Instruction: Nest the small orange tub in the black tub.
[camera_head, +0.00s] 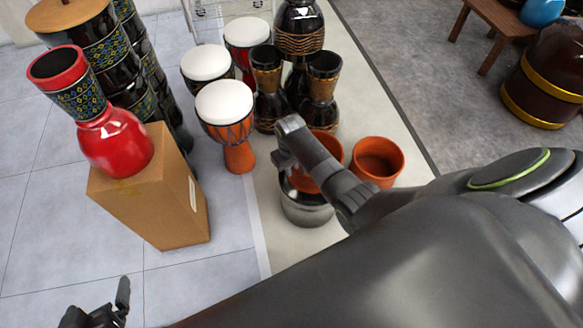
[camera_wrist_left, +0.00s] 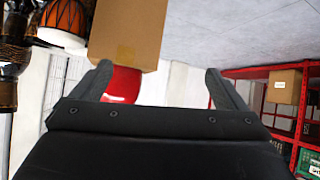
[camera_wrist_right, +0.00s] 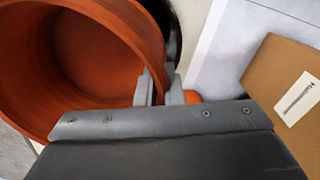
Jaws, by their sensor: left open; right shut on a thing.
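My right gripper (camera_head: 287,142) is shut on the rim of an orange tub (camera_head: 328,150), taken as the small one. The right wrist view shows this tub (camera_wrist_right: 95,60) with its wall between the fingers. The black tub (camera_head: 306,212), shiny and greyish on its outside, stands below it in the head view. The held tub overlaps its mouth; my arm hides part of both, so I cannot tell how deep it sits. Another orange tub (camera_head: 378,162) stands just to the right. My left gripper (camera_head: 98,306) is open and empty at the lower left.
A cardboard box (camera_head: 150,205) with a red drum (camera_head: 112,140) on it stands at the left. White-topped drums (camera_head: 224,103) and dark drums (camera_head: 322,88) stand behind the tubs. Stacked dark drums are at the back left. Floor between the box and black tub is clear.

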